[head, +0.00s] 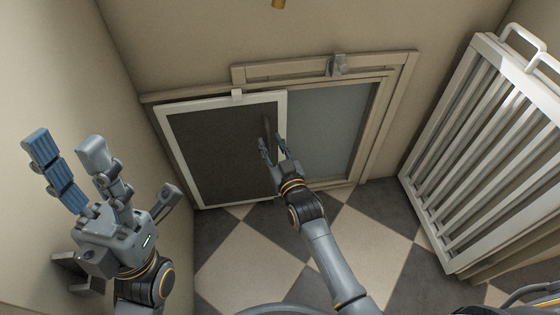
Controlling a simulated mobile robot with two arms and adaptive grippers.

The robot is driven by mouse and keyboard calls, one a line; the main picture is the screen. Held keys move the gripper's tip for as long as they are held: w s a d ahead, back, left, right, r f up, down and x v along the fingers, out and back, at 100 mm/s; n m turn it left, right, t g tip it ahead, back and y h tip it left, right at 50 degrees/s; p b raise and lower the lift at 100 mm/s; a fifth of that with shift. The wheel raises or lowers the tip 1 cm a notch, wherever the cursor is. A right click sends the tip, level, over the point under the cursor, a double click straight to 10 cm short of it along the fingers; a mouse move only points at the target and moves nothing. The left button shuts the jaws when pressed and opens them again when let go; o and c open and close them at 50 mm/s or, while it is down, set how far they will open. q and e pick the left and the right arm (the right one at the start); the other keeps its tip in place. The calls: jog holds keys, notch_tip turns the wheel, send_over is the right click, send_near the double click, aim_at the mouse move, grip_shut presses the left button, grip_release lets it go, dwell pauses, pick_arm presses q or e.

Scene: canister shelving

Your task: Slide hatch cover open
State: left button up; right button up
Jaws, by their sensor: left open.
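The hatch cover (215,150) is a dark panel in a pale frame, set low in the wall. It stands at the left of the hatch frame (395,90), and a grey-blue pane (325,125) shows to its right. A dark upright handle (267,125) sits near the cover's right edge. My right gripper (271,140) reaches to the handle's lower end. Its fingers look somewhat apart, but whether they grip the handle cannot be told. My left gripper (64,146) is open and empty, raised at the left, well away from the cover.
A white slatted rack (480,150) stands at the right. A grey latch-like block (337,66) is on the upper frame rail. A wall closes off the left side. The checkered floor (245,265) before the hatch is clear.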

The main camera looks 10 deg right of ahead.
jog(key=v, duration=0.9)
